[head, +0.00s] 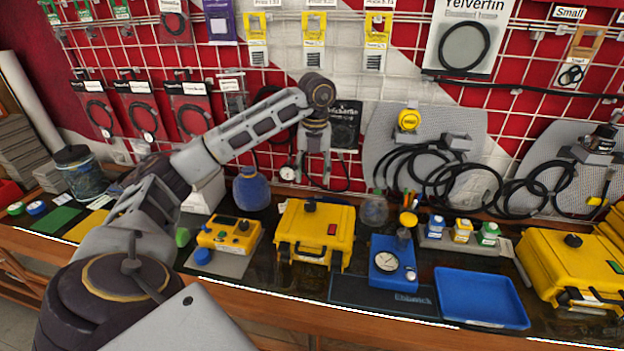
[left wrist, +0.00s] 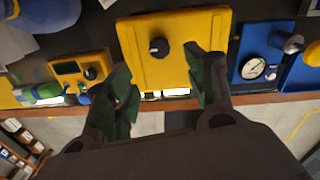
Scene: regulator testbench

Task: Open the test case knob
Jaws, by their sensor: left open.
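The yellow test case (head: 315,228) stands closed on the bench, near the middle of the head view. Its round black knob (head: 310,204) sits on the lid; it also shows in the left wrist view (left wrist: 159,47). My left gripper (head: 315,183) points down above the back of this case in the head view. In the left wrist view my left gripper (left wrist: 157,72) is open and empty, with its two dark green fingers apart on either side of the knob's line. The fingers do not touch the knob. My right gripper is not in view.
A yellow regulator box (head: 229,235) lies left of the case. A blue gauge unit (head: 393,265) and a blue tray (head: 481,298) are to its right. Another yellow case with a black knob (head: 572,240) stands farther right. A wire grid with hanging packs is behind.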

